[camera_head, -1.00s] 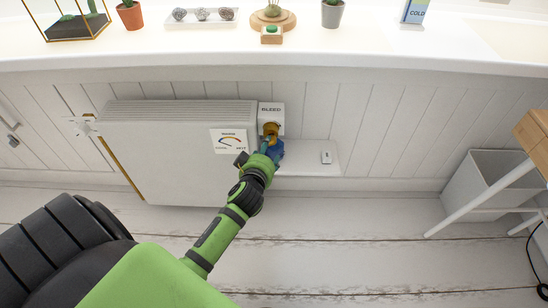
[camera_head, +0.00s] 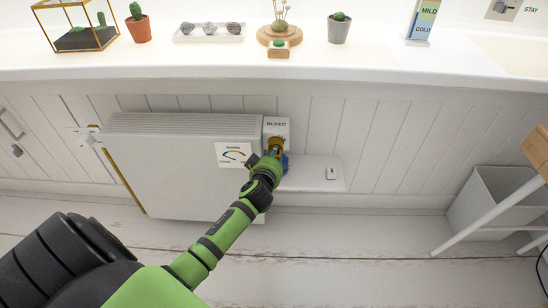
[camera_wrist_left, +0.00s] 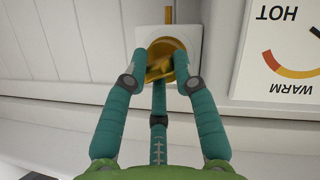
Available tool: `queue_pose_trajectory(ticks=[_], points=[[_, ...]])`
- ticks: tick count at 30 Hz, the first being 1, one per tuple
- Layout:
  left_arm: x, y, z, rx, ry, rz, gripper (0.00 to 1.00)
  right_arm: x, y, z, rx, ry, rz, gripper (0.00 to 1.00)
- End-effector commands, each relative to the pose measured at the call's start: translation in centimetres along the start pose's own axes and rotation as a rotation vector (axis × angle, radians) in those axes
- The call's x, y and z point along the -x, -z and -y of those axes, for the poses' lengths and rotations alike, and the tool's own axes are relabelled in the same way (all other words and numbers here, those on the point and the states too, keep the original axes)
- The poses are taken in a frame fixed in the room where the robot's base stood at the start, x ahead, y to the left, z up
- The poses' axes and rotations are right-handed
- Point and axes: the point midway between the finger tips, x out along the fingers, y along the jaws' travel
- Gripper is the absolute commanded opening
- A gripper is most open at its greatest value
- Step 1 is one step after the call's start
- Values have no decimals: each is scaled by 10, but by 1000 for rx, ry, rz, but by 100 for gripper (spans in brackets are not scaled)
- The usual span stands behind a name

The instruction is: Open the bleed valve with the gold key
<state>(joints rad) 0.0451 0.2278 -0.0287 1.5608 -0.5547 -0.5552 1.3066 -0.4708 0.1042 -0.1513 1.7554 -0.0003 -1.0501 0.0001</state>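The bleed valve (camera_head: 277,126) is a white box labelled BLEED at the right end of the radiator. The gold key (camera_wrist_left: 160,66) is at the front of the valve, with a round gold collar around it in the left wrist view. My left gripper (camera_head: 277,153) is at the valve, just below the label. Its blue-green fingers (camera_wrist_left: 164,66) are closed in around the gold key, one on each side and one below. The fingertips hide part of the key, and how deep it sits is hidden. My right gripper is not in view.
The white radiator (camera_head: 180,170) with a coloured dial card (camera_head: 234,155) stands left of the valve. A low white ledge (camera_head: 308,174) holds a small white tag-like item (camera_head: 331,173). The desk (camera_head: 380,73) overhangs above. A white bin (camera_head: 490,200) stands right.

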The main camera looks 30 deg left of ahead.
Motion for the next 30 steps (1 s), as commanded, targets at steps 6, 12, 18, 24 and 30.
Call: queue_pose_trajectory(ticks=[6, 12, 18, 24, 30], points=[[0, -2, -2, 1, -4, 3, 14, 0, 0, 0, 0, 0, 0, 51], [0, -3, -2, 12, -9, 4, 0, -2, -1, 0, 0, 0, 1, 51], [0, -7, 1, 191, -81, 6, 0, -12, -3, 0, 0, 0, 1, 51], [0, -6, 1, 440, -185, 6, 0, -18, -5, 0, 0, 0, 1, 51], [0, -5, 0, 490, -208, 6, 0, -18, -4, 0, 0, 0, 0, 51]])
